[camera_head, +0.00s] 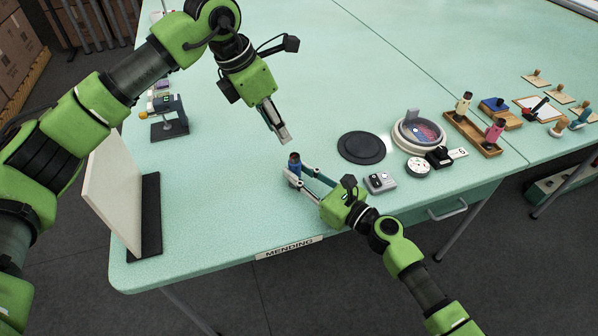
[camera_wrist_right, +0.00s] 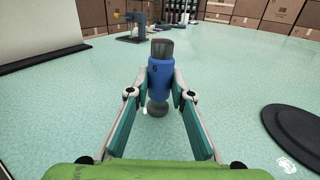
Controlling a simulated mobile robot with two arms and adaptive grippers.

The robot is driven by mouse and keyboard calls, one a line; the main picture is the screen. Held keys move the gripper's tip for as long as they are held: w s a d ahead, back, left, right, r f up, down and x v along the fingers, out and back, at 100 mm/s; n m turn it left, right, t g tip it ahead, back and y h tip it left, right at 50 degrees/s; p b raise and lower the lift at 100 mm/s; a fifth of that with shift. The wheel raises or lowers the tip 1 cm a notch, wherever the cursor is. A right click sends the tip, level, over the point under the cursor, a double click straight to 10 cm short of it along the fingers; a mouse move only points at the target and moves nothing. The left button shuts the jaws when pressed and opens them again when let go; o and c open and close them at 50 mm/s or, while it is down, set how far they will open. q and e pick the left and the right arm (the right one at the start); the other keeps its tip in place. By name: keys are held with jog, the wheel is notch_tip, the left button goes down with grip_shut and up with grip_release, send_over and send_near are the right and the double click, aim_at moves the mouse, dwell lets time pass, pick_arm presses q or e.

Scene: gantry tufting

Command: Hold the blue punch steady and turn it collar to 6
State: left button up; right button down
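The blue punch (camera_head: 294,166) stands near the front edge of the table, with a dark top and a blue body. In the right wrist view the punch (camera_wrist_right: 161,80) is upright, with a dark rounded foot below. A small dark mark on its upper blue part looks like a 6, but is too small to be sure. My right gripper (camera_head: 298,178) has its fingers on both sides of the blue body, seemingly touching it. My left gripper (camera_head: 283,138) is empty above and behind the punch, pointing down; its fingers overlap, so its opening is hidden.
A wooden rack (camera_head: 472,134) holds other punches. A white panel (camera_head: 116,190) stands at left.

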pick_arm(q)
jog(key=s+d+f+n+g+h, duration=0.1)
jog(key=s+d+n+h, duration=0.25)
jog(key=d, duration=0.55)
jog(key=s+d+f+n+g+h, duration=0.1)
jog(key=s+d+n+g+h, duration=0.15)
jog(key=d+n+h, duration=0.45)
jog(key=m+t, duration=1)
jog(key=t, duration=0.2)
send_near(295, 155)
jog(key=shift+w+d+f+g+h, duration=0.15)
jog(key=shift+w+d+h, duration=0.1)
jog(key=shift+w+d, duration=0.25)
jog(key=shift+w+d+f+g+h, duration=0.1)
jog(key=shift+w+d+f+h, duration=0.1)
jog(key=shift+w+d, duration=0.3)
jog(key=x, duration=0.7)
jog(key=shift+d, duration=0.1)
grip_shut()
